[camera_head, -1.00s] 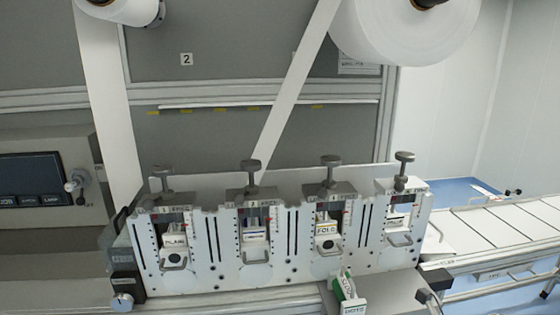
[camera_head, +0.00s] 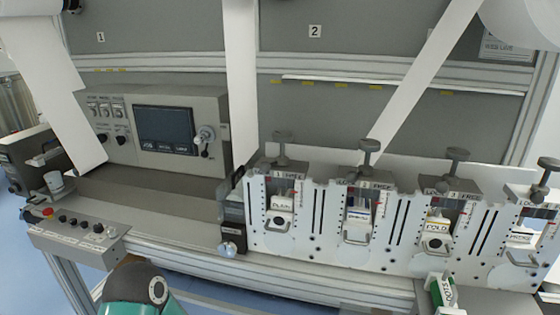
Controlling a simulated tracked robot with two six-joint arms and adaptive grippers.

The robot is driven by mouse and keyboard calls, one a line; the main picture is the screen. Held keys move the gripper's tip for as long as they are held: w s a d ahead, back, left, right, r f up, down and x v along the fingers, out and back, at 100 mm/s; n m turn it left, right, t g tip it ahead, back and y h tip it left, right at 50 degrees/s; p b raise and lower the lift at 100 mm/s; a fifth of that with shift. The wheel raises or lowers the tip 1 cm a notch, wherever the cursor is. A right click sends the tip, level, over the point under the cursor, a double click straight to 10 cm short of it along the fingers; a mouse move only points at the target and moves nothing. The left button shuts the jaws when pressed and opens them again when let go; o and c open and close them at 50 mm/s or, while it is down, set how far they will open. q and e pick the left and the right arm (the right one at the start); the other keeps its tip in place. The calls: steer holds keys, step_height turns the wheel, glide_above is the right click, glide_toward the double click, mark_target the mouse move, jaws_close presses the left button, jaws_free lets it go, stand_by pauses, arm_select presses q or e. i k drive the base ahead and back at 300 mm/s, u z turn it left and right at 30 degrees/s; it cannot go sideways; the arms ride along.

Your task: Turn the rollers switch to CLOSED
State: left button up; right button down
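No label in the camera_head view is legible enough to tell which control is the rollers switch. A silver knob (camera_head: 230,249) sits on a dark and white box (camera_head: 232,238) at the left end of the station row. A sloped button panel (camera_head: 88,238) at the lower left carries a red button (camera_head: 47,212) and several small dark knobs. A grey console (camera_head: 150,128) behind has a screen, a lever handle (camera_head: 204,136) and small switches (camera_head: 105,110) at its left. Neither gripper is in view; a teal and dark part of my arm shows at the bottom edge.
The white station row (camera_head: 330,235) has several clamp handles on top. White web strips (camera_head: 242,85) run down from above. A green and white box (camera_head: 443,292) is at the lower right. The grey bed (camera_head: 150,195) before the console is clear.

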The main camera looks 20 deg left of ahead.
mark_target(103, 138)
steer(key=z, duration=1.55)
steer(key=i, duration=0.1)
steer(key=u, duration=3.05)
steer(key=k, duration=0.9)
steer(key=u, duration=0.05)
steer(key=i, duration=0.95)
steer(key=u, duration=0.9)
